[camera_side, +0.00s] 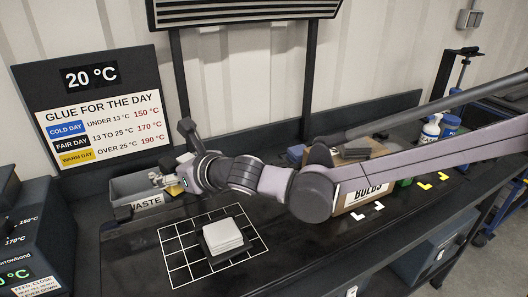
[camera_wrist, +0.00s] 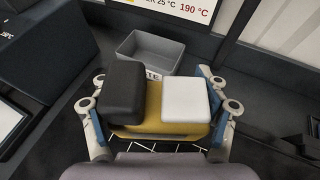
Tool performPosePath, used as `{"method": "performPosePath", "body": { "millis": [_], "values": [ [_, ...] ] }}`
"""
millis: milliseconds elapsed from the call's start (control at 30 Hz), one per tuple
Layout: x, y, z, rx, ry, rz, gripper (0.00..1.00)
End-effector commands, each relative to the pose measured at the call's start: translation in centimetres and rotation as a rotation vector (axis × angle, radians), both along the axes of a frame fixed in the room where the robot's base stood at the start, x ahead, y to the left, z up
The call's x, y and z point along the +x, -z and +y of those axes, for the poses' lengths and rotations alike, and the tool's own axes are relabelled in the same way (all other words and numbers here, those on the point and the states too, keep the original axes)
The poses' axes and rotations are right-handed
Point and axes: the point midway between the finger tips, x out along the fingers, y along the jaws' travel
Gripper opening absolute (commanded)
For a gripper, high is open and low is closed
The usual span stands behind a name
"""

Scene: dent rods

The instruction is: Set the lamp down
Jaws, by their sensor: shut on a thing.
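My gripper (camera_side: 165,180) is near the grey waste bin, at the left end of the arm in the side view. In the wrist view my gripper (camera_wrist: 159,100) has a finger on each side of a yellow-bodied thing, which I take for the lamp (camera_wrist: 153,115). A black block and a white block sit on its yellow body. The gripper is shut on it.
The waste bin (camera_side: 136,187) stands behind the lamp and looks empty in the wrist view (camera_wrist: 148,52). A pale stack (camera_side: 223,235) on a dark base sits on the white-lined grid (camera_side: 180,262). A bulbs box (camera_side: 368,190) is at right. Bare black bench lies around the grid.

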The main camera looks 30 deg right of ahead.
Motion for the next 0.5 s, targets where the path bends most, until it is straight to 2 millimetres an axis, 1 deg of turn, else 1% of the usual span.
{"method": "performPosePath", "body": {
  "millis": [167, 500],
  "values": [
    [-0.4, 0.9, 2.5, 0.001, -0.019, -0.002, 0.34],
    [-1.9, 4.9, 8.8, 0.0, -0.017, -0.002, 0.34]
  ]
}}
